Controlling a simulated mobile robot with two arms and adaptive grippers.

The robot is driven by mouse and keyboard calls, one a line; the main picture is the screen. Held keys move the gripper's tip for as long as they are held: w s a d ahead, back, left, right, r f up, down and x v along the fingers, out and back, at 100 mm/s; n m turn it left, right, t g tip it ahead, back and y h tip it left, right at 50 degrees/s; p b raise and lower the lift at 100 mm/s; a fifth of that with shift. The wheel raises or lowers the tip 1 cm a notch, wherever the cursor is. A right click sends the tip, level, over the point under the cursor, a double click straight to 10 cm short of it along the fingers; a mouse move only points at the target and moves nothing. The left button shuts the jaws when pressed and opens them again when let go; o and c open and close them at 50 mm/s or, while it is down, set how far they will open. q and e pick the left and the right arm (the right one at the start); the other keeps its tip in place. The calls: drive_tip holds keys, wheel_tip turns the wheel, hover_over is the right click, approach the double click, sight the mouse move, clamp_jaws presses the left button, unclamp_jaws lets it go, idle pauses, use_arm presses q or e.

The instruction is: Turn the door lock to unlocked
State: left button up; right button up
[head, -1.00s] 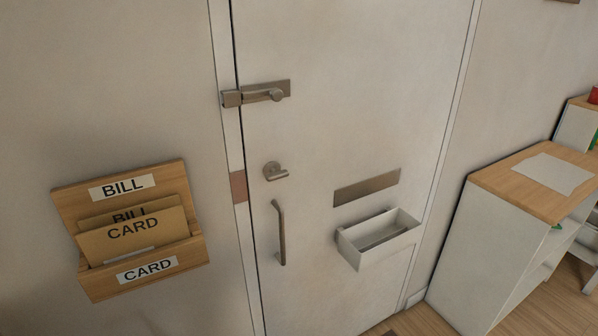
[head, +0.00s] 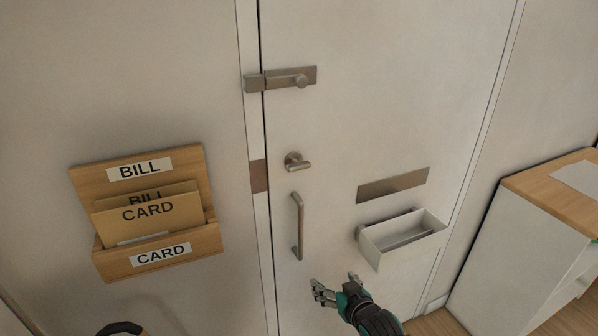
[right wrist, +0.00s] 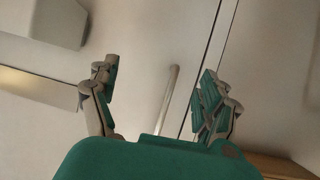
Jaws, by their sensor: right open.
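The door lock (head: 295,162) is a small metal turn piece on the white door, with its lever pointing right. Above it a metal slide bolt (head: 282,79) reaches across the door's left edge to the frame. Below the lock is a vertical bar handle (head: 298,225). My right gripper (head: 336,283) is open and empty, below and right of the handle and well below the lock. In the right wrist view the handle (right wrist: 168,108) appears between the spread fingers (right wrist: 158,76), with no visible grip on it. The lock is not clearly visible there. My left gripper is not in view.
A wooden letter holder (head: 85,185) with cards hangs on the wall left of the door. A letter slot plate (head: 393,185) and a white open box (head: 375,252) are on the door, right of the handle. A white cabinet (head: 510,265) stands at the right.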

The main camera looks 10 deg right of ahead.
wheel_tip(320, 180, up, 16)
drive_tip(key=a+f+t+y, duration=0.1)
drive_tip(key=a+t, duration=0.1)
drive_tip(key=t, duration=0.1)
drive_tip(key=t+y, duration=0.1)
drive_tip(key=t, duration=0.1)
approach(301, 170)
drive_tip(key=shift+n, duration=0.4)
drive_tip(key=w+p, duration=0.1)
drive_tip(key=w, duration=0.2)
drive_tip(key=w+a+p, duration=0.1)
drive_tip(key=w, duration=0.3)
drive_tip(key=w+a+p, duration=0.1)
drive_tip(key=w, duration=0.2)
drive_tip(key=shift+w+a, duration=0.15)
drive_tip(key=shift+w, duration=0.2)
clamp_jaws()
